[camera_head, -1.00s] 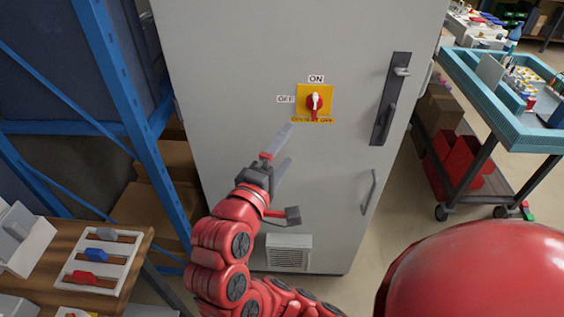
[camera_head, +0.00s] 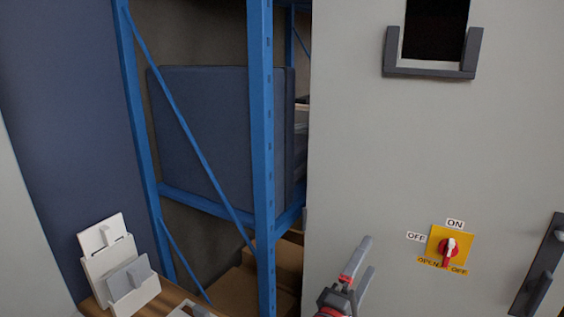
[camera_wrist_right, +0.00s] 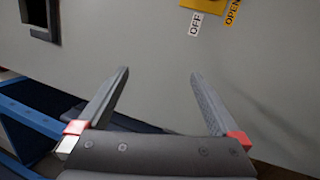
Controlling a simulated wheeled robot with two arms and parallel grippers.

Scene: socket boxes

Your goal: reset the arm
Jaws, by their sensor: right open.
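My right gripper (camera_head: 358,268) is at the bottom of the head view, in front of the grey cabinet (camera_head: 380,160) and left of the switch. Its two fingers are apart with nothing between them, as the right wrist view (camera_wrist_right: 160,75) also shows. The red rotary switch (camera_head: 449,249) sits on a yellow plate (camera_head: 436,240) with ON, OFF and OPEN labels; its handle points roughly up toward ON. In the right wrist view only the plate's edge (camera_wrist_right: 203,4) shows at the top. The gripper is apart from the switch. My left gripper is not in view.
A dark cabinet handle (camera_head: 541,270) is at the right edge. A dark screen in a grey frame (camera_head: 432,72) is above. A blue shelf rack (camera_head: 262,150) with boxes stands left of the cabinet. Pale holders (camera_head: 115,265) stand on a wooden surface at lower left.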

